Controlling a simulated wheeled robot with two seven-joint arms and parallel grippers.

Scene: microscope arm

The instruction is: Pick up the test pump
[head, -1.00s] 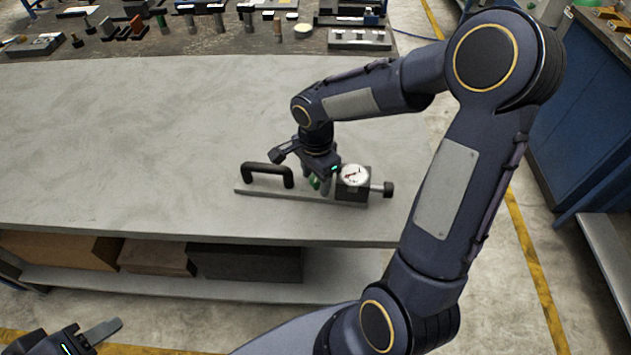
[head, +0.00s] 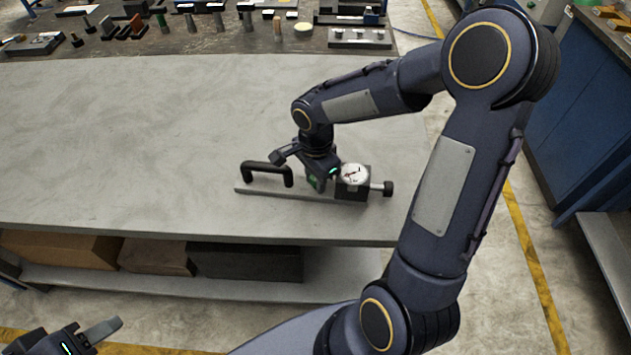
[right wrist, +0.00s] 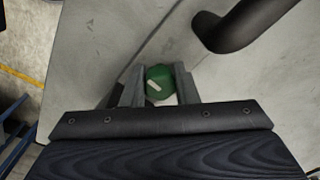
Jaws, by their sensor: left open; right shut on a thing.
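The test pump (head: 352,190) sits on the grey table near its front edge. It has a flat bar base, a black arched handle (head: 266,170) at its left end, a round white gauge (head: 355,173) and a black end knob at the right. My right gripper (head: 318,185) comes down from above between handle and gauge. In the right wrist view its fingers are shut on the pump's green knob (right wrist: 160,83), with the black handle (right wrist: 245,25) beyond. My left gripper (head: 103,331) is open and empty at the lower left, away from the table top; only part shows.
The grey table (head: 120,140) is clear to the left of the pump. A dark bench (head: 200,42) at the back holds several small tools and blocks. Boxes (head: 245,264) lie on the shelf below. A blue cabinet (head: 575,120) stands at the right.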

